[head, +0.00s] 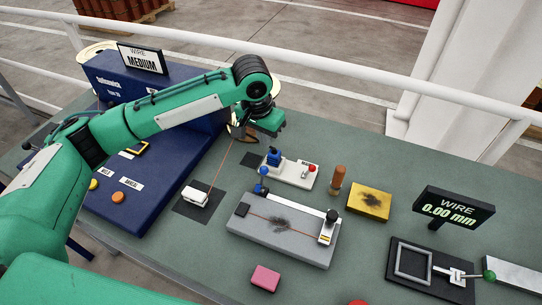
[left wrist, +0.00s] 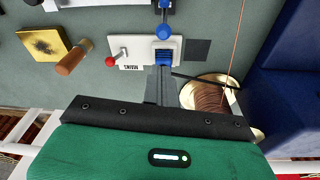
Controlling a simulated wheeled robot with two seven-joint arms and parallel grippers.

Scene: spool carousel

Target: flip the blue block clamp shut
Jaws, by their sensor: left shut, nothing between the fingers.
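A small white fixture (head: 290,172) stands mid-bench, with a blue block (head: 273,156) on its left end and a red ball knob (head: 312,168) on its right. A second blue part (head: 261,182) sits just in front of it, by the grey plate. I cannot tell surely which blue part is the clamp, or its lid position. My left gripper (head: 268,125) is behind and above the fixture. In the left wrist view its shut, empty fingers (left wrist: 160,84) point at the blue block (left wrist: 163,56), with contact unclear. My right gripper is out of view.
A grey plate (head: 254,230) with a dark-stained middle lies in front. A wooden peg (head: 338,178), yellow pad (head: 370,201), pink block (head: 265,278) and wire display (head: 453,213) are nearby. A copper wire runs from the spool (left wrist: 208,95) beside my gripper.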

